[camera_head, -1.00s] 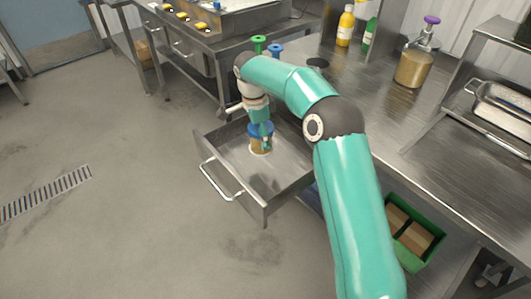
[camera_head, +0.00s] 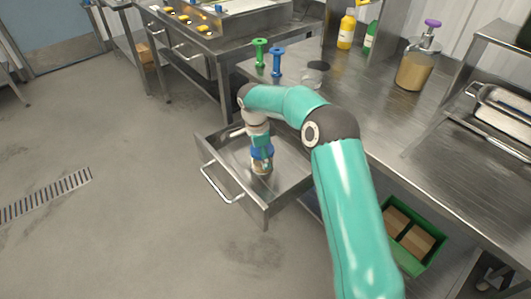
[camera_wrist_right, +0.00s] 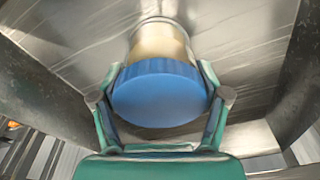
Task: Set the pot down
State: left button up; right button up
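The pot (camera_head: 261,168) is a small clear jar with tan contents and a blue lid (camera_wrist_right: 160,92). It is inside the open steel drawer (camera_head: 232,186). My right gripper (camera_head: 262,150) reaches down into the drawer. In the wrist view the two green fingers of the right gripper (camera_wrist_right: 160,80) close on opposite sides of the lid. The pot looks upright and low in the drawer; whether its base touches the floor is unclear. My left gripper is not in view.
The drawer has walls all round and bare floor around the pot. On the steel counter (camera_head: 350,110) stand a green stand (camera_head: 260,55), a blue stand (camera_head: 277,64), a dark-rimmed cup (camera_head: 316,74) and a purple-topped dispenser (camera_head: 415,68). A green crate (camera_head: 425,263) with boxes sits below.

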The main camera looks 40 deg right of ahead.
jog(key=shift+o, duration=1.4)
jog(key=shift+r, duration=0.2)
jog(key=r, duration=0.4)
jog(key=a+r, duration=0.1)
jog(key=r, duration=0.6)
jog(key=shift+w+a+r, duration=0.15)
jog(key=shift+a+r, duration=0.05)
jog(key=shift+r, duration=0.15)
